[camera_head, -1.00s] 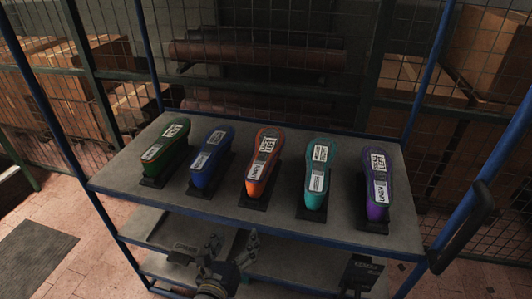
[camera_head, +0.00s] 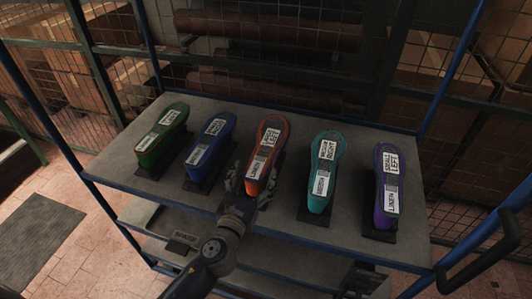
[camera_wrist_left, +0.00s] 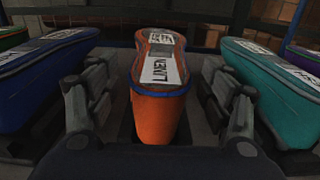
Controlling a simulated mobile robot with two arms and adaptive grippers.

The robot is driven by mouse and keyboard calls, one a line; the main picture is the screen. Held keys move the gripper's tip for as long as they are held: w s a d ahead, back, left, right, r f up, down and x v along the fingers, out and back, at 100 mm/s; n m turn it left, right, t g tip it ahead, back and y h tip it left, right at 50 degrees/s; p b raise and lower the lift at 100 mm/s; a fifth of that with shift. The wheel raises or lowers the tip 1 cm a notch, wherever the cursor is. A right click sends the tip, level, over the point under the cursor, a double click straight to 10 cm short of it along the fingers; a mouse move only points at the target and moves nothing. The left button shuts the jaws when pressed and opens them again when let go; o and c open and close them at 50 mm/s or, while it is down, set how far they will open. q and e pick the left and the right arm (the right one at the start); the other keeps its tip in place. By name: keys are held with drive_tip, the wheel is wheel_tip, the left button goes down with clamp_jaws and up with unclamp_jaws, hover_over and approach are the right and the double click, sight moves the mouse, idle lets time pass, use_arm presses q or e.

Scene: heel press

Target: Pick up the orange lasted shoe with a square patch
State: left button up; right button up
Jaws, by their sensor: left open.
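The orange lasted shoe (camera_head: 268,150) stands sole up on a dark stand in the middle of the row on the rack's top shelf. White labels lie on its sole, one reading LINEN in the left wrist view (camera_wrist_left: 160,110). I cannot make out the patch's shape clearly. My left gripper (camera_head: 247,182) is at the near end of this shoe. In the left wrist view my left gripper's fingers (camera_wrist_left: 160,120) are open, one on each side of the orange shoe, with gaps to it. My right gripper is not in view.
Blue (camera_head: 211,146) and green (camera_head: 163,134) shoes stand to the left; teal (camera_head: 323,170) and purple (camera_head: 386,185) ones to the right. The blue and teal shoes are close beside my fingers. The grey shelf (camera_head: 110,160) has blue posts and wire mesh behind.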

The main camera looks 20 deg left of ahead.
sight(257, 169)
use_arm(q)
drive_tip(key=w, duration=0.2)
drive_tip(key=w+p, duration=0.1)
drive_tip(key=w, duration=0.1)
drive_tip(key=shift+w+f, duration=0.2)
drive_tip(key=shift+w, duration=0.45)
drive_tip(key=shift+c, duration=0.3)
drive_tip(key=shift+s, duration=0.1)
drive_tip(key=c, duration=1.7)
drive_tip(key=shift+r, duration=0.15)
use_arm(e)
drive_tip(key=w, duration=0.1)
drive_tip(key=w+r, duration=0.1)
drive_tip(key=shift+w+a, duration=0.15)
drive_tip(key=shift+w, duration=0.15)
